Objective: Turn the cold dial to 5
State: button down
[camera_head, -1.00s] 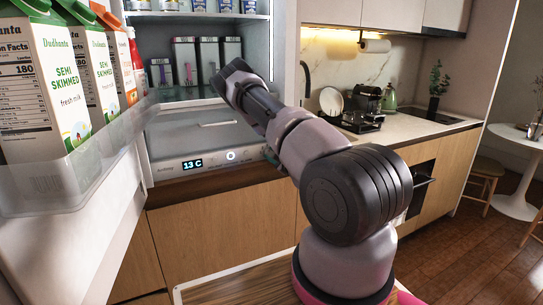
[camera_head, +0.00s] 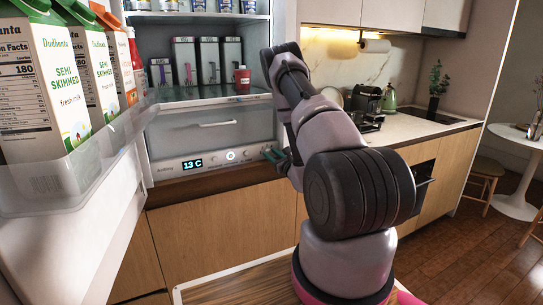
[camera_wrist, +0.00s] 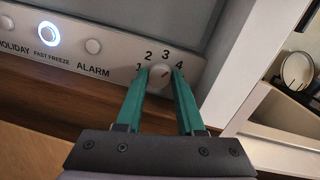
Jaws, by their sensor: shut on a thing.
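The cold dial (camera_wrist: 159,79) is a small pale round knob with a reddish mark, at the right end of the fridge control panel (camera_wrist: 112,60). The numbers 1, 2, 3 and 4 show around it; I cannot see a 5. The mark slants up and right, roughly toward 3 or 4. My gripper (camera_wrist: 160,72) is shut on the dial, with one green finger on each side. In the head view, my gripper (camera_head: 272,156) is at the panel's right end, and the dial itself is hard to make out.
The panel's display (camera_head: 192,163) reads 13 C. A lit fast freeze button (camera_wrist: 49,34) and an alarm button (camera_wrist: 93,46) lie left of the dial. A drawer (camera_head: 213,130) is above the panel. The open fridge door with milk cartons (camera_head: 60,85) stands at the left.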

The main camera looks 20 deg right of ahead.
jog(key=m, duration=0.6)
jog(key=shift+d+f+t+h, duration=0.1)
jog(key=shift+t+h, duration=0.2)
jog(key=shift+f+m+h, duration=0.1)
jog(key=shift+m+h, duration=0.2)
jog(key=shift+m, duration=1.9)
jog(key=shift+s, duration=0.1)
jog(key=c, duration=0.5)
grip_release()
